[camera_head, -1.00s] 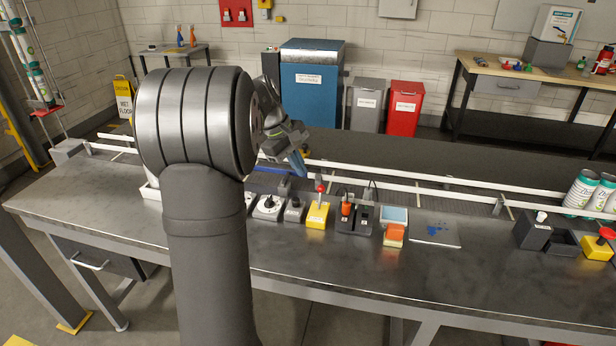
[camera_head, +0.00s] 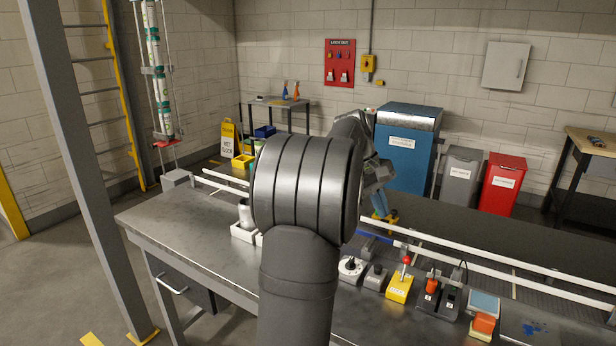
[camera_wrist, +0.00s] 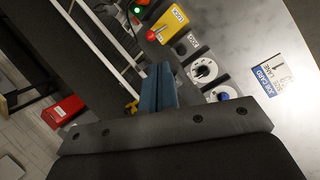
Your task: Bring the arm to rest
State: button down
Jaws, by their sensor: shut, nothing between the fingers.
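My arm (camera_head: 308,185) stands in the middle of the head view and hides part of the bench behind it. My gripper (camera_head: 383,214) is beyond the bench controls, above the far side near the white rails, with its fingers pointing down. In the wrist view its blue fingers (camera_wrist: 158,90) are together, with nothing between them.
A blue bin (camera_head: 404,155) and red bin (camera_head: 503,185) stand beyond.

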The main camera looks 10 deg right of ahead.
jog(key=shift+f, duration=0.1)
jog(key=s+d+f+t+h, duration=0.1)
jog(key=s+f, duration=0.2)
jog(key=f, duration=0.4)
jog(key=s+d+f+t+h, duration=0.1)
jog(key=s+f+t+h, duration=0.1)
jog(key=f, duration=0.5)
jog(key=shift+s+m, duration=0.4)
jog(key=shift+s, duration=0.1)
dwell(0.3)
